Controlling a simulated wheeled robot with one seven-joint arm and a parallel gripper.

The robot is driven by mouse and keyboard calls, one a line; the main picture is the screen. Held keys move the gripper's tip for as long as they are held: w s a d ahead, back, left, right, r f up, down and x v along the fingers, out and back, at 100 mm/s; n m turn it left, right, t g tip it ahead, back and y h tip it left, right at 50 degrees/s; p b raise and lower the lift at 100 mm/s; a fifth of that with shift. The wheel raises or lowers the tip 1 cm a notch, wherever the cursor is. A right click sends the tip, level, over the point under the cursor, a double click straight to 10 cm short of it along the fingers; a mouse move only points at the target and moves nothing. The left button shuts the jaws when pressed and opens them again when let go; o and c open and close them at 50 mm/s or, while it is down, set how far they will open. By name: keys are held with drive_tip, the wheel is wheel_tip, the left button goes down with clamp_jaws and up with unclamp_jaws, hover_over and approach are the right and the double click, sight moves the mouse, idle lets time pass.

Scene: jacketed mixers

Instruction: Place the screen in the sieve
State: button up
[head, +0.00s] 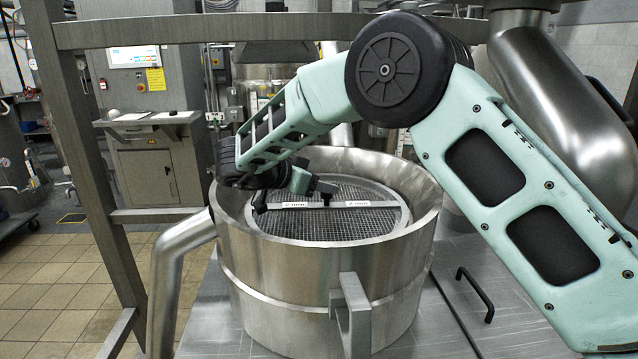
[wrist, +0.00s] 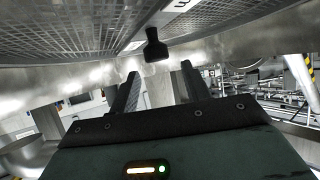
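The screen (head: 330,222) is a round wire mesh disc with a metal rim and a crossbar carrying white labels. It lies inside the wide steel sieve (head: 300,284), below its top rim; I cannot tell whether it sits fully flat. A black knob (head: 327,192) stands at the middle of the crossbar. In the wrist view the mesh (wrist: 70,40) fills the top, with the knob (wrist: 155,46) jutting from it. My gripper (wrist: 160,72) is open, its two fingers apart with nothing between them, the knob just beyond the tips. In the head view my gripper (head: 285,192) is over the screen's left part.
A steel frame post (head: 75,130) and crossbar (head: 200,30) stand at left and above. A spout pipe (head: 175,270) leaves the sieve's left side. A bracket handle (head: 352,310) juts from its front. A large steel pipe (head: 550,80) is at right. A control cabinet (head: 145,110) stands behind.

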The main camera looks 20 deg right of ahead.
drive_tip(key=shift+r, duration=0.1)
drive_tip(key=shift+r, duration=0.3)
drive_tip(key=b+v, duration=0.3)
drive_tip(key=v, duration=0.9)
drive_tip(key=shift+r, duration=0.2)
